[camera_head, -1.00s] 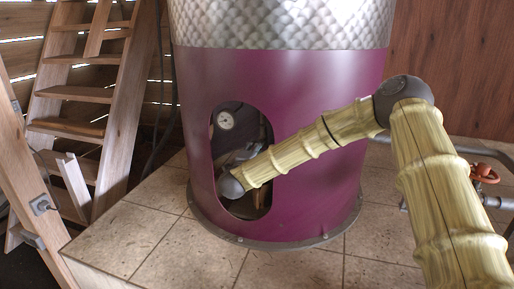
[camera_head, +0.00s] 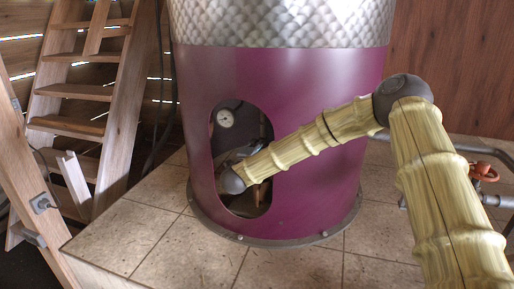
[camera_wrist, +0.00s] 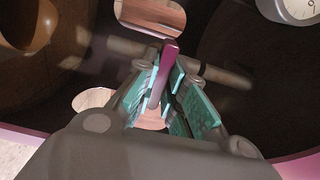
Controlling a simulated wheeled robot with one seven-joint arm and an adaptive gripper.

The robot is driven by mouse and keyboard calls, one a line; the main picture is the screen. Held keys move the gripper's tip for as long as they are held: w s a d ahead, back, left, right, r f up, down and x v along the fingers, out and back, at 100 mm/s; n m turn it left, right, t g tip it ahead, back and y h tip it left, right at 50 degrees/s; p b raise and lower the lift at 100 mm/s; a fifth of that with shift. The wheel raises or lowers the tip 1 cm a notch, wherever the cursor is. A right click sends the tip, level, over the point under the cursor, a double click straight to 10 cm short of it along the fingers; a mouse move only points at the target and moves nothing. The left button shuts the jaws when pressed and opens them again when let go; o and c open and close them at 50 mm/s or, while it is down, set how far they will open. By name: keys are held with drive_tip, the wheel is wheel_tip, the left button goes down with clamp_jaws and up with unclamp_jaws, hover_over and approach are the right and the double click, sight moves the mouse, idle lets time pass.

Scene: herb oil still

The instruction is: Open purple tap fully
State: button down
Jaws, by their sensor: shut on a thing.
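The purple tap (camera_wrist: 170,50) shows in the wrist view as a purple lever rising between the fingers, in front of a pipe that runs across the picture. My gripper (camera_wrist: 166,88), with teal finger pads, is shut on this lever. In the head view my arm reaches through the oval opening of the purple still (camera_head: 320,190). There my gripper (camera_head: 243,155) is mostly behind my own wrist, and the tap is hidden.
A round dial gauge (camera_head: 225,118) sits inside the opening, and it also shows in the wrist view (camera_wrist: 300,8). A wooden ladder (camera_head: 85,92) stands at left. Pipes with an orange valve handle (camera_head: 484,172) are at right.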

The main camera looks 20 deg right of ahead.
drive_tip(key=shift+n, duration=0.3)
drive_tip(key=shift+f+n+p, duration=0.15)
drive_tip(key=shift+n+p, duration=1.85)
drive_tip(key=shift+n, duration=6.7)
drive_tip(key=c, duration=1.5)
unclamp_jaws()
drive_tip(key=v, duration=1.2)
